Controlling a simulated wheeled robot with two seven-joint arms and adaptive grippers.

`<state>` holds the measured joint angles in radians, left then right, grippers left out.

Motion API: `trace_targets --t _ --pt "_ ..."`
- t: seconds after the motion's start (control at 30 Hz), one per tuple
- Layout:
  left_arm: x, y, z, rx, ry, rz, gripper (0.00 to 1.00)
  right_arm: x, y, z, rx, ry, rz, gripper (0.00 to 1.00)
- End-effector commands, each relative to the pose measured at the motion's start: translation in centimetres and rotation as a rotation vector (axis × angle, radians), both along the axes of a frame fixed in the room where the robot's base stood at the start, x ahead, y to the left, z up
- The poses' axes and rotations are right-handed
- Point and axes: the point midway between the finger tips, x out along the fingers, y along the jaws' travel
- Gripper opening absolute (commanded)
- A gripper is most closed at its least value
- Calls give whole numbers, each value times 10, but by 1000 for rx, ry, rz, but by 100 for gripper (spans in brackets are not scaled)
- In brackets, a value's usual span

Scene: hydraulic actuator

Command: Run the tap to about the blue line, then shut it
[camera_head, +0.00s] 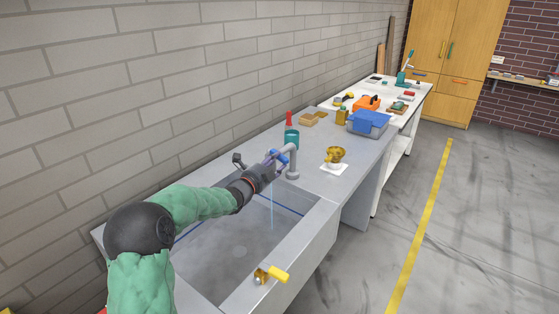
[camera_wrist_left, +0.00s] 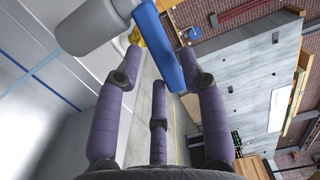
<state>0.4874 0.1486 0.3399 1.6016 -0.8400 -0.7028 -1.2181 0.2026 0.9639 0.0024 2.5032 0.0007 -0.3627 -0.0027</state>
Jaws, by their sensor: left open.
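The grey tap (camera_head: 292,165) stands at the sink's far end, with a blue lever (camera_head: 281,157) on it. A thin bluish stream of water (camera_head: 272,210) falls from it into the grey sink (camera_head: 318,228). The blue line (camera_head: 288,209) runs along the sink's inner walls; it also shows in the left wrist view (camera_wrist_left: 52,88). I cannot tell the water level. My left gripper (camera_head: 272,164) is at the tap. In the left wrist view its purple fingers (camera_wrist_left: 165,70) are open, with the blue lever (camera_wrist_left: 160,45) between their tips; contact is unclear. My right gripper is out of view.
A yellow-handled valve (camera_head: 271,274) sits on the sink's front rim. A brass part (camera_head: 335,157) on a white pad, a teal cup (camera_head: 291,138) and a blue toolbox (camera_head: 368,123) stand on the bench beyond. A brick wall runs along the left.

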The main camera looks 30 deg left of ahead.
Motion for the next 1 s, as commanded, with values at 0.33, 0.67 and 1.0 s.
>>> trace_targets --t 0.33,0.67,1.0 --pt "-62 2 1 1 0 2 40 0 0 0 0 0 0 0" --pt "-87 1 0 1 -1 0 40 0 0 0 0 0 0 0" --pt "-87 1 2 0 -1 0 40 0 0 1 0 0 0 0"
